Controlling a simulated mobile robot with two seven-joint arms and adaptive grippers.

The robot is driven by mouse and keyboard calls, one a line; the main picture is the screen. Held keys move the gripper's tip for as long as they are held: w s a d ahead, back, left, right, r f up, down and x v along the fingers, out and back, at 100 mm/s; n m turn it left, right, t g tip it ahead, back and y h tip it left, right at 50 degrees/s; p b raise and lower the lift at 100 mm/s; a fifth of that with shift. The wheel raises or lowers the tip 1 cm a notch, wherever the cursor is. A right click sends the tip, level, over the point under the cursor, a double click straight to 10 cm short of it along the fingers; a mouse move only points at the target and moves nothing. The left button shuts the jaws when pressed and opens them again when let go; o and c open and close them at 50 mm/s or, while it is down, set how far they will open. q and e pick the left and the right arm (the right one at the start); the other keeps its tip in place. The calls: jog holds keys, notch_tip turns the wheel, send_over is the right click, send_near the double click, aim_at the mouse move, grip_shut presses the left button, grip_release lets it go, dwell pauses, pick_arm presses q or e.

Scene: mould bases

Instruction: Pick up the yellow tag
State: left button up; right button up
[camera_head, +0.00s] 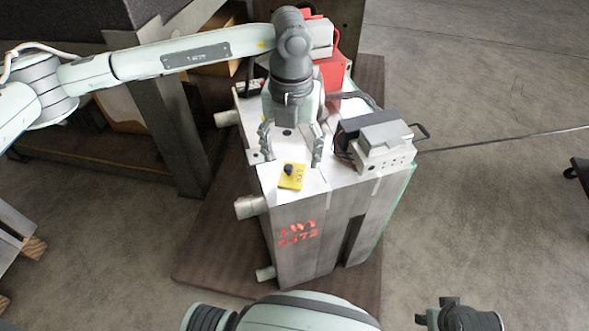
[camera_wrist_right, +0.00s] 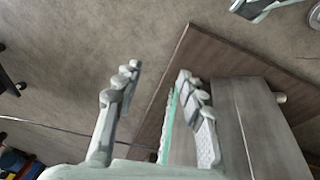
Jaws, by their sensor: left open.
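The yellow tag (camera_head: 296,181) lies flat on the white top of the mould base (camera_head: 315,187), near its front edge. It has a small black knob and dark markings. My left gripper (camera_head: 292,157) is open above the mould base, pointing down, its fingers spread just behind the tag in the head view. Nothing shows between its fingers. My right gripper (camera_wrist_right: 158,78) is open and empty in the right wrist view, with floor and the mould base's side beyond it.
A grey connector box (camera_head: 384,146) with a cable and handle stands at the mould base's right. A red box (camera_head: 331,75) stands behind my left gripper. A dark table (camera_head: 170,120) is at left. Open floor (camera_head: 490,220) lies to the right.

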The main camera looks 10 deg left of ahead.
aim_at(292, 178)
pick_arm(q)
notch_tip(292, 178, down, 5)
jog(key=shift+f+p, duration=0.2)
jog(key=shift+p, duration=0.15)
pick_arm(e)
jog(key=shift+f, duration=0.85)
pick_arm(q)
jog(key=shift+c, duration=0.3)
jog(key=c, duration=1.1)
pick_arm(e)
jog(key=shift+s, duration=0.1)
pick_arm(q)
jog(key=shift+r, duration=0.15)
